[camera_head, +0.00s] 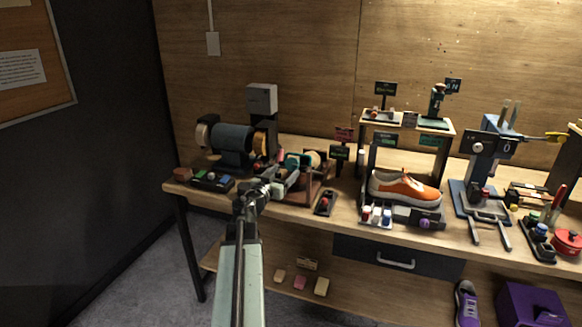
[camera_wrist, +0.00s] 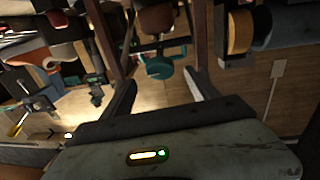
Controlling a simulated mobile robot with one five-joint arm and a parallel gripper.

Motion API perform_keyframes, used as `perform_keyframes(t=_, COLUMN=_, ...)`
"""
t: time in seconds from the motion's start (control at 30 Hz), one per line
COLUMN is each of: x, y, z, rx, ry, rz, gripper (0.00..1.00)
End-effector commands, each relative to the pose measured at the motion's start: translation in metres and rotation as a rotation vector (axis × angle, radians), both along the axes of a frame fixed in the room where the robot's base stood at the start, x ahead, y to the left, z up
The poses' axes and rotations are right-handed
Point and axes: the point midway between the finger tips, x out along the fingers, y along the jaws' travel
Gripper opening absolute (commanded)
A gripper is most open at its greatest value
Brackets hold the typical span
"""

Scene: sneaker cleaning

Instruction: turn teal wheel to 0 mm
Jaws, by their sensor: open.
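The teal wheel (camera_wrist: 158,67) shows in the wrist view, just beyond the space between my fingertips. In the head view a teal round part (camera_head: 292,160) sits on the wooden stand at the bench's left half, partly hidden by nearby parts. My gripper (camera_wrist: 163,80) is open, with one finger on each side of the wheel in the picture. I cannot tell whether a finger touches it. In the head view my gripper (camera_head: 274,187) reaches to the front of the stand. No scale or 0 mm mark is readable.
A grinder-like machine (camera_head: 232,140) stands left of the stand. A small black tray with a red knob (camera_head: 325,203) lies to the right. Further right, an orange sneaker (camera_head: 405,187) rests on a holder. The floor left of the bench (camera_head: 130,270) is clear.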

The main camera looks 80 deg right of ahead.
Motion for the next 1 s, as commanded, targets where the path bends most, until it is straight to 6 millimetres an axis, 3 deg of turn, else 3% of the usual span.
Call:
perform_keyframes(t=0.3, x=-0.017, y=-0.056, z=0.000, rx=0.001, ry=0.000, rz=-0.002, gripper=0.69)
perform_keyframes(t=0.6, x=-0.020, y=-0.063, z=0.000, rx=0.001, ry=0.000, rz=0.001, gripper=0.69)
perform_keyframes(t=0.63, x=-0.020, y=-0.063, z=0.000, rx=0.001, ry=0.000, rz=0.001, gripper=0.66)
perform_keyframes(t=0.83, x=-0.019, y=-0.063, z=0.000, rx=0.001, ry=0.000, rz=0.001, gripper=0.11)
perform_keyframes(t=1.0, x=-0.019, y=-0.061, z=0.000, rx=0.003, ry=0.004, rz=0.004, gripper=0.08)
